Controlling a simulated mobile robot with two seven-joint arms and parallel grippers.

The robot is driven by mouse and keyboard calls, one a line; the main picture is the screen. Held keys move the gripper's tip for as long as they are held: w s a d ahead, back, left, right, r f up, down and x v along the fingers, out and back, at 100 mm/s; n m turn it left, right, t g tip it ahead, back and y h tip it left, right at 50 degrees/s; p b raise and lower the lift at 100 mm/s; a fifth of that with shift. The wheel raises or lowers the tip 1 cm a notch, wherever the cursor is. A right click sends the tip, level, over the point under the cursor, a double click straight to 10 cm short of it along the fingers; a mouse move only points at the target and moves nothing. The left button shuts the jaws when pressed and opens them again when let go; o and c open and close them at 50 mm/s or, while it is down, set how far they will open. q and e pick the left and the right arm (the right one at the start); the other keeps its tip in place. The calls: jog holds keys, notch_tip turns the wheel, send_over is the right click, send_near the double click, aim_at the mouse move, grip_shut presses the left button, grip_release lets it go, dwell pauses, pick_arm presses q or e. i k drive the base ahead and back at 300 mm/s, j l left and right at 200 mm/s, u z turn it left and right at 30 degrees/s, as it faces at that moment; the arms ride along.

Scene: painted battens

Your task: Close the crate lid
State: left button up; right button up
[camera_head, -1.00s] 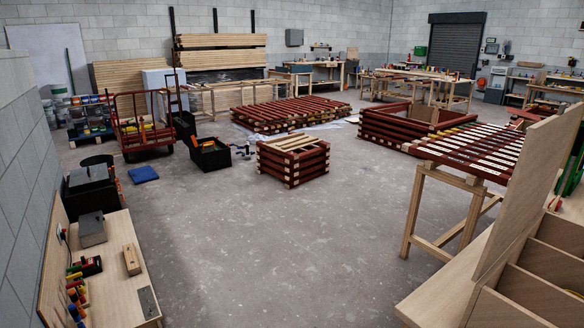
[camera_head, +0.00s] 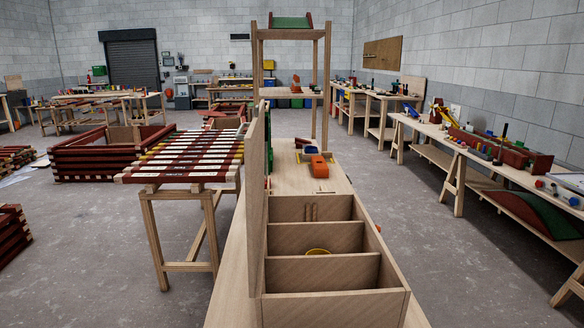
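The wooden crate (camera_head: 335,305) stands on a workbench in the lower middle of the head view. Thin dividers split its open top into compartments. Its lid (camera_head: 256,205) is a flat wooden panel standing upright along the crate's left side, so the crate is open. A yellow round object (camera_head: 318,252) shows partly in a middle compartment, its lower part hidden by a divider. Neither of my grippers is in view.
An orange tool (camera_head: 319,167) lies on the bench (camera_head: 290,180) behind the crate, before a wooden shelf frame (camera_head: 327,75). A slatted table (camera_head: 185,160) stands left. Cluttered benches (camera_head: 475,143) line the right wall. Floor between is clear.

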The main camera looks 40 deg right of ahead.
aim_at(254, 140)
jog(key=i+j+z, duration=0.1)
jog(key=z, duration=0.25)
jog(key=i+j+z, duration=0.15)
jog(key=z, duration=0.2)
jog(key=i+j+z, duration=0.1)
jog(key=z, duration=0.25)
jog(key=i+j+z, duration=0.15)
jog(key=j+z, duration=0.2)
jog(key=i+j+z, duration=0.15)
jog(key=j+z, duration=0.15)
